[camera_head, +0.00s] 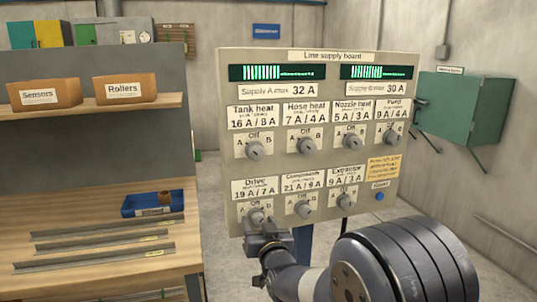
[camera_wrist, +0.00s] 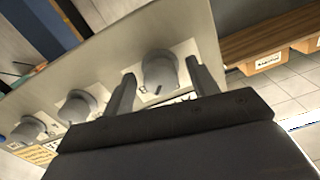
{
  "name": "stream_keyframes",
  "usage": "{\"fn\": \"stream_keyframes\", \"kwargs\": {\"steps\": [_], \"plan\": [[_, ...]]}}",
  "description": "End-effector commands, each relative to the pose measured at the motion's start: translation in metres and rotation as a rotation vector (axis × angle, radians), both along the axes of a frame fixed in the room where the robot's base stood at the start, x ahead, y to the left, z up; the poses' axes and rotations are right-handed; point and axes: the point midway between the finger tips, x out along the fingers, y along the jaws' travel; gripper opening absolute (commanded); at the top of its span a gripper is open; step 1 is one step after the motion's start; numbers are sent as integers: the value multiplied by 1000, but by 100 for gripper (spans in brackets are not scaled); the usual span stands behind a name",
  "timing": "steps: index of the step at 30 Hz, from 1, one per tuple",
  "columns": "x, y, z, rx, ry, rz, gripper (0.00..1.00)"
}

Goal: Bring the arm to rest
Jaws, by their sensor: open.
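The beige line supply board (camera_head: 228,100) stands upright ahead of me with two rows of knobs. My gripper (camera_head: 262,232) is at its lower left, by the Drive knob (camera_head: 256,216). In the wrist view my open gripper (camera_wrist: 160,70) has one finger on each side of a grey knob (camera_wrist: 159,76), with visible gaps; I cannot tell whether either finger touches it. Two more knobs of the lower row, one at the middle (camera_wrist: 77,106) and one farther left (camera_wrist: 27,129), show there too. The Drive knob's pointer is too small to read in the head view.
A wooden shelf unit (camera_head: 175,101) with Sensors (camera_head: 40,93) and Rollers (camera_head: 124,88) boxes, a blue tray (camera_head: 130,207) and metal strips stands left. A green wall cabinet (camera_head: 458,108) hangs at the right.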

Motion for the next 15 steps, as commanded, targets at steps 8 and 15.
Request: {"fn": "stream_keyframes", "kwargs": {"steps": [8, 15], "plan": [[0, 0, 4, -160, -43, 0, 56], [0, -1, 4, -292, -81, 1, 56]]}}
